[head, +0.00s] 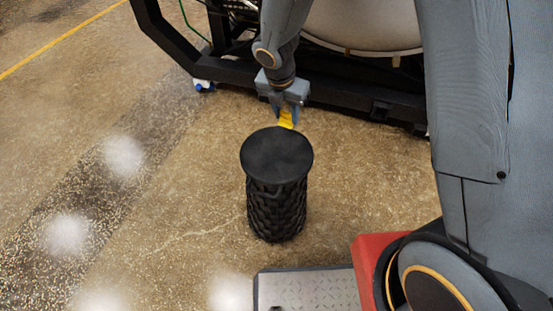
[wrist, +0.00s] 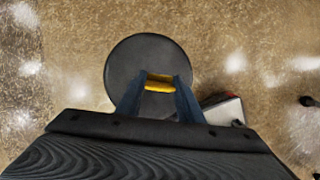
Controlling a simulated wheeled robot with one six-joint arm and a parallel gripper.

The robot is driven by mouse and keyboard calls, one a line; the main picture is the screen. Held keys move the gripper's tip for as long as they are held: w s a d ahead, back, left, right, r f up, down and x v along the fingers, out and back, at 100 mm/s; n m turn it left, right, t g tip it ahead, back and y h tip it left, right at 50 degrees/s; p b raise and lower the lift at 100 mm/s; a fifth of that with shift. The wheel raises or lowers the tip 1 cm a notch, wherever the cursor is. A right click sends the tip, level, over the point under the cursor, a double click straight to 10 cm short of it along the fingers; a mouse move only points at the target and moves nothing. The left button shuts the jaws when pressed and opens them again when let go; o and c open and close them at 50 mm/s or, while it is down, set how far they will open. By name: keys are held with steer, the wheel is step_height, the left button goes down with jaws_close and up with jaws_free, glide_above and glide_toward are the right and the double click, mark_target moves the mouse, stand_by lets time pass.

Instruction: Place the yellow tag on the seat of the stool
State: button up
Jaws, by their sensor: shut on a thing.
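The stool (head: 275,160) is round, with a flat black seat and a dark woven body, and stands upright on the floor in the head view. Its seat also shows in the wrist view (wrist: 125,58), behind the fingertips. My gripper (head: 285,113) is above the far edge of the seat in the head view, pointing down. It is shut on the yellow tag (wrist: 158,82), which sits between the two fingers. The tag (head: 286,119) shows as a small yellow piece below the fingers. The gap between tag and seat is hard to judge.
A black frame (head: 350,95) of the furnace equipment runs along the back, close behind my gripper. A grey tread-plate platform (head: 310,290) is in front of the stool. The speckled floor (head: 180,190) left of the stool is free.

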step_height(320, 180, down, 3)
steer(key=a+n+b, duration=0.2)
steer(key=a+n, duration=0.1)
steer(key=n, duration=0.1)
steer(key=b, duration=0.7)
glide_toward(277, 149)
steer(key=shift+t+y, duration=0.3)
steer(key=shift+y, duration=0.1)
steer(key=x, duration=0.5)
steer(key=shift+s+d+f, duration=0.15)
steer(key=shift+s+d, duration=0.1)
steer(key=shift+d, duration=0.1)
steer(key=o, duration=1)
steer(key=shift+f, duration=0.1)
